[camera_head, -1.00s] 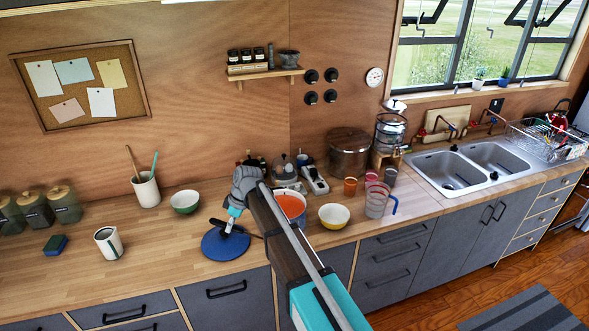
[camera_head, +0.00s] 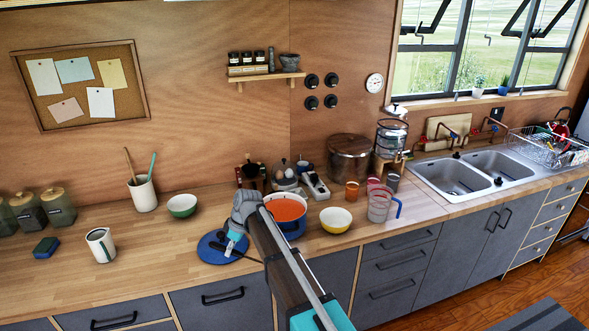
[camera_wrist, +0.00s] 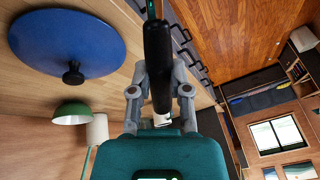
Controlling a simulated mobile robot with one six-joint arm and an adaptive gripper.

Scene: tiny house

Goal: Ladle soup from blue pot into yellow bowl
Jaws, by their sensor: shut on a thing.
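The blue pot (camera_head: 296,231) holds orange-red soup and stands on the counter behind my arm. The yellow bowl (camera_head: 335,221) stands just right of it; its inside looks pale and empty. My gripper (camera_head: 233,243) is left of the pot, over the blue lid (camera_head: 207,252), which lies flat on the counter. In the wrist view my gripper (camera_wrist: 159,95) is shut on a dark handle (camera_wrist: 158,55), which looks like the ladle's. The ladle's bowl cannot be made out. The lid (camera_wrist: 75,35) with its black knob also shows there.
A green bowl (camera_head: 182,207) and a white mug (camera_head: 101,246) stand left. A clear pitcher (camera_head: 380,206) and cups are right of the yellow bowl. The left counter front is mostly clear.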

